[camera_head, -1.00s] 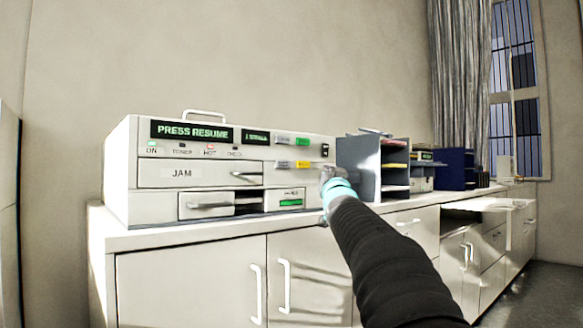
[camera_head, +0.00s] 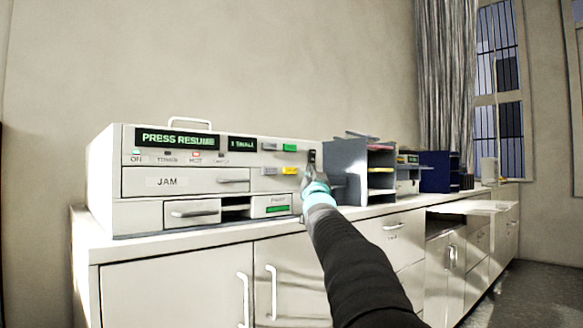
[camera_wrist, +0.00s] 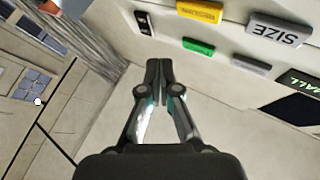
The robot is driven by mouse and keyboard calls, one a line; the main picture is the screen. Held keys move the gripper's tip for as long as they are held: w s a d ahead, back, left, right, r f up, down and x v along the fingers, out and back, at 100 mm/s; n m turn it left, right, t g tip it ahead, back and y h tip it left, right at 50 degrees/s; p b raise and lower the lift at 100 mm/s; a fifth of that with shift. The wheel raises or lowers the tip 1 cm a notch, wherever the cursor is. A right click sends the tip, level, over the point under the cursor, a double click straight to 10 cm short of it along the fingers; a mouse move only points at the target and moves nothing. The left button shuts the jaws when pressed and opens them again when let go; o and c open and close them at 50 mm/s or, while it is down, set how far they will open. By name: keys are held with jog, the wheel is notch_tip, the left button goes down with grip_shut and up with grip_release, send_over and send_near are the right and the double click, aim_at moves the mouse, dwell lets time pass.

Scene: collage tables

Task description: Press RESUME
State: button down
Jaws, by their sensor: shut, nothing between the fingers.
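The white machine (camera_head: 135,185) has a green-lit display (camera_head: 177,140) reading PRESS RESUME. On its right part are a green button (camera_head: 288,148) beside a grey one (camera_head: 268,147), and below them a yellow button (camera_head: 290,170) beside another grey one (camera_head: 269,171). In the wrist view the green button (camera_wrist: 198,46) and yellow button (camera_wrist: 200,11) show; I cannot read their labels. A grey button there (camera_wrist: 278,36) reads SIZE. My gripper (camera_head: 307,174) is shut and empty, just right of the yellow button in the head view. Its closed tips (camera_wrist: 158,66) appear left of and below the green button in the wrist view.
A black switch (camera_head: 312,156) sits right of the green button. A grey shelf unit (camera_head: 350,160) with trays stands close to the right of the machine. A white counter (camera_head: 95,243) with cabinets runs underneath. A dark blue box (camera_head: 438,172) stands farther right.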

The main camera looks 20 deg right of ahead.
aim_at(290, 171)
jog(key=shift+w+a+p, duration=0.3)
jog(key=shift+w+p, duration=0.1)
jog(key=shift+w, duration=0.4)
jog(key=shift+w+a+p, duration=0.3)
jog(key=shift+w+p, duration=0.1)
jog(key=shift+w, duration=0.45)
jog(key=shift+w+a+p, duration=0.3)
jog(key=shift+w+p, duration=0.1)
jog(key=shift+w, duration=0.4)
jog(key=shift+w, duration=0.1)
jog(key=shift+w+a, duration=0.15)
jog(key=shift+w, duration=0.1)
jog(key=shift+w+a, duration=0.15)
jog(key=shift+w, duration=0.3)
dwell(0.3)
dwell(0.4)
jog(key=shift+s+d+b, duration=0.3)
jog(key=shift+s+b, duration=0.55)
jog(key=shift+b, duration=0.15)
